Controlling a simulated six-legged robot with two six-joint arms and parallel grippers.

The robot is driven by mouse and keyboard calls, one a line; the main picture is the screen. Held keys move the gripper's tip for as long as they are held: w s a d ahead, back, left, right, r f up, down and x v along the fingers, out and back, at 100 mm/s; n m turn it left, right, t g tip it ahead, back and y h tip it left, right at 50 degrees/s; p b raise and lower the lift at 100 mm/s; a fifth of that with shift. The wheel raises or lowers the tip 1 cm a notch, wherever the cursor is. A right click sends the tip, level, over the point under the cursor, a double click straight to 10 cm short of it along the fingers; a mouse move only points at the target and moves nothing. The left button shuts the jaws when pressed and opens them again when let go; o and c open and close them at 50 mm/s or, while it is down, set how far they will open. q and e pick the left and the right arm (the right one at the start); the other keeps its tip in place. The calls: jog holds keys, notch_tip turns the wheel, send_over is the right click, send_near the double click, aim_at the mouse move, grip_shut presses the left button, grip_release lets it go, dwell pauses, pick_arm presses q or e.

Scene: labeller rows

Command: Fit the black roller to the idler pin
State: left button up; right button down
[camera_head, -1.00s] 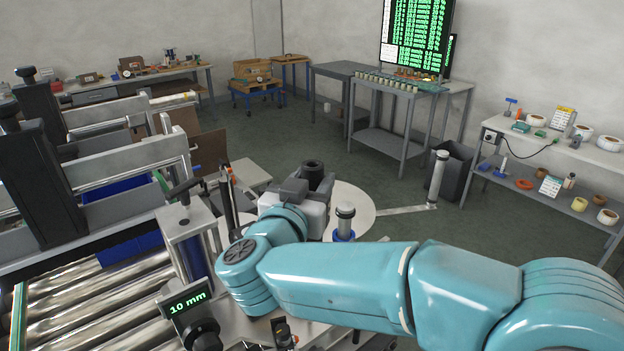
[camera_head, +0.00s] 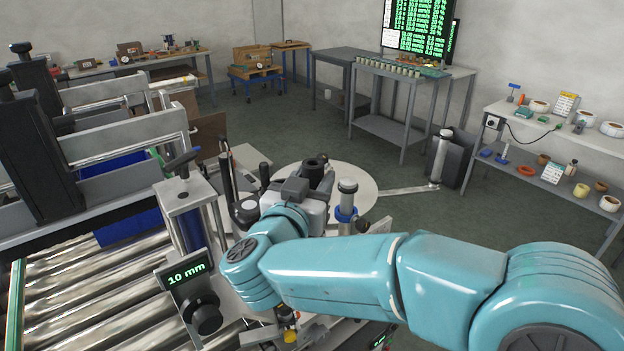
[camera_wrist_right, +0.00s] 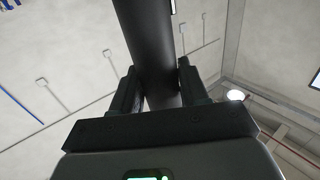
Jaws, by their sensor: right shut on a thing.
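My right gripper (camera_head: 318,184) is seen from behind in the head view, at the end of my teal arm. It is shut on the black roller (camera_head: 316,163), whose dark hollow top shows above the jaws. In the right wrist view the black roller (camera_wrist_right: 150,45) stands between the two dark fingers (camera_wrist_right: 156,88) and runs up out of the picture. I cannot tell which post is the idler pin; a dark post (camera_head: 225,178) and a shiny post with a blue collar (camera_head: 347,195) stand on either side of the gripper. My left gripper is out of view.
A pale round plate (camera_head: 362,180) lies behind the gripper. A metal roller conveyor (camera_head: 90,295) and a "10 mm" display (camera_head: 186,273) are at the left. A shiny post (camera_head: 441,158) stands on an arm at the right.

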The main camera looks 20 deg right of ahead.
jog(key=shift+a, duration=0.1)
jog(key=shift+s+a+r, duration=0.1)
jog(key=shift+s+r, duration=0.05)
jog(key=shift+s, duration=0.05)
jog(key=shift+w+d, duration=0.2)
jog(key=shift+d, duration=0.05)
jog(key=shift+s+a, duration=0.1)
jog(key=shift+p, duration=0.3)
jog(key=shift+a, duration=0.1)
dwell(0.4)
